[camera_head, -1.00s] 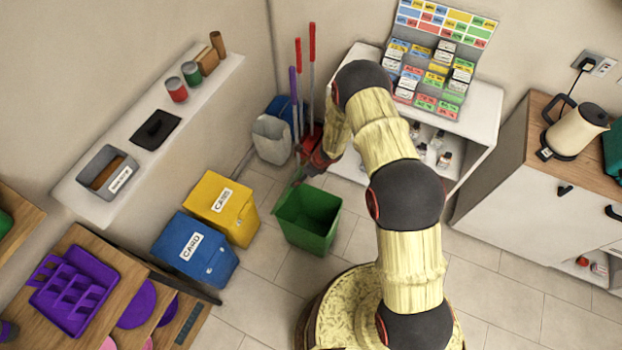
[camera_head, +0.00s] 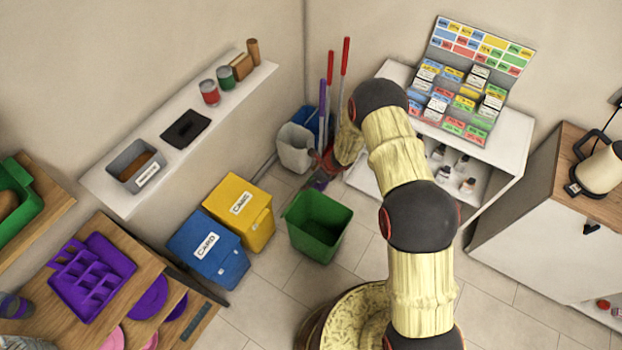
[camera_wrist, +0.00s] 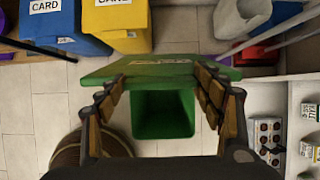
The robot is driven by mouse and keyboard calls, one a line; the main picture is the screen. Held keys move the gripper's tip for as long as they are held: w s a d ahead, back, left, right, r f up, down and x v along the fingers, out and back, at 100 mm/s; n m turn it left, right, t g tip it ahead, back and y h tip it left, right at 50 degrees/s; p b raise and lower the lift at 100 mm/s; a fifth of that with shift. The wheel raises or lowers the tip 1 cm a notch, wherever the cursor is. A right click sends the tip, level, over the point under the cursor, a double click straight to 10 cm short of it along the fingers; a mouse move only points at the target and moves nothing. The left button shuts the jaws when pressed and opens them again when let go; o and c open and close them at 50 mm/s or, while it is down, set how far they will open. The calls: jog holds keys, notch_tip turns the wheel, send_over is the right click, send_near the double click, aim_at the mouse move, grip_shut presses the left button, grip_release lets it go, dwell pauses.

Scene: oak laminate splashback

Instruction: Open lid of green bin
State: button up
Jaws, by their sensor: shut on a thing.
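The green bin (camera_head: 318,228) stands on the floor right of the yellow bin, and its dark interior is open to view from above. In the wrist view the open bin (camera_wrist: 163,115) shows below its green lid (camera_wrist: 100,74), which has a pale label. The lid is raised off the opening, at the far side of the bin. My gripper (camera_wrist: 160,76) has its two fingers on either side of the lid's middle and is shut on it. In the head view my gripper (camera_head: 320,180) is small and partly hidden at the bin's back edge.
A yellow bin (camera_head: 238,208) and a blue bin (camera_head: 207,248) stand left of the green bin. A pale container (camera_head: 295,148) and long-handled tools stand behind it. A white shelf unit (camera_head: 500,140) is at the right.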

dwell(0.5)
jog(key=o, duration=1.7)
jog(key=shift+d+r, duration=0.1)
jog(key=v, duration=1.1)
jog(key=shift+r, duration=0.35)
jog(key=shift+s+d, duration=0.1)
